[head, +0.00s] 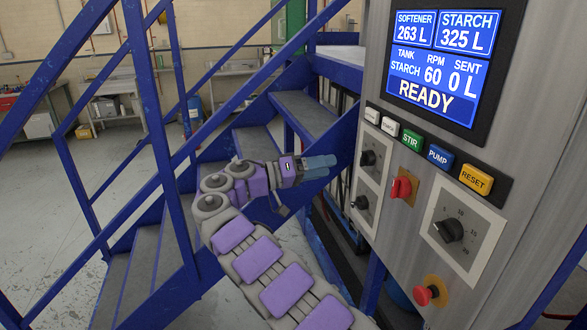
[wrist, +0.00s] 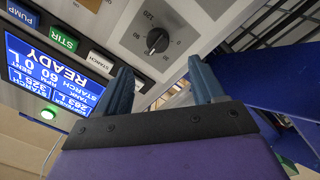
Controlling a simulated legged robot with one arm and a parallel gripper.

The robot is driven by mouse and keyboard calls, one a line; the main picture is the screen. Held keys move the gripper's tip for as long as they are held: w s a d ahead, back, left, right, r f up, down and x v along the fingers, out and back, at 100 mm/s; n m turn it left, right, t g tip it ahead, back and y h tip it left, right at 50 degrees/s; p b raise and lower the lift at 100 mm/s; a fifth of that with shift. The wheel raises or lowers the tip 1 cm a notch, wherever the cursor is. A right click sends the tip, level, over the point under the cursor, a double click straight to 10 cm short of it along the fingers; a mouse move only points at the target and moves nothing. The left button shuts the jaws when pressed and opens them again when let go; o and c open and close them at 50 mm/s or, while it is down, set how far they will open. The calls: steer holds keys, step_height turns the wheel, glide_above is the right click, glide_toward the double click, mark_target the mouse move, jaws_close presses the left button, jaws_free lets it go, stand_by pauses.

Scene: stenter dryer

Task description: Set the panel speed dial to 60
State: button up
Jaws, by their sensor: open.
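The black speed dial (wrist: 158,40) sits on a light scale plate in the wrist view, with 120, 90 and 30 partly readable around it. I cannot tell exactly which mark it points to. In the head view it appears to be the upper small dial (head: 368,158) on the grey panel. The blue screen (head: 437,62) reads RPM 60 and READY; it also shows in the wrist view (wrist: 45,75). My gripper (head: 320,166) is open and empty, left of the panel. In the wrist view its blue fingers (wrist: 163,85) are spread, apart from the dial.
A second small dial (head: 362,202), a red knob (head: 402,187), a larger dial (head: 450,230) and a red push button (head: 431,290) crowd the panel. STIR (head: 412,140), PUMP (head: 440,156) and RESET (head: 476,179) buttons lie above. Blue stair rails (head: 150,90) stand left.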

steer(key=p+v, duration=0.1)
steer(key=v, duration=0.6)
steer(key=shift+p, duration=0.4)
steer(key=shift+a+f, duration=0.1)
steer(key=shift+f, duration=0.05)
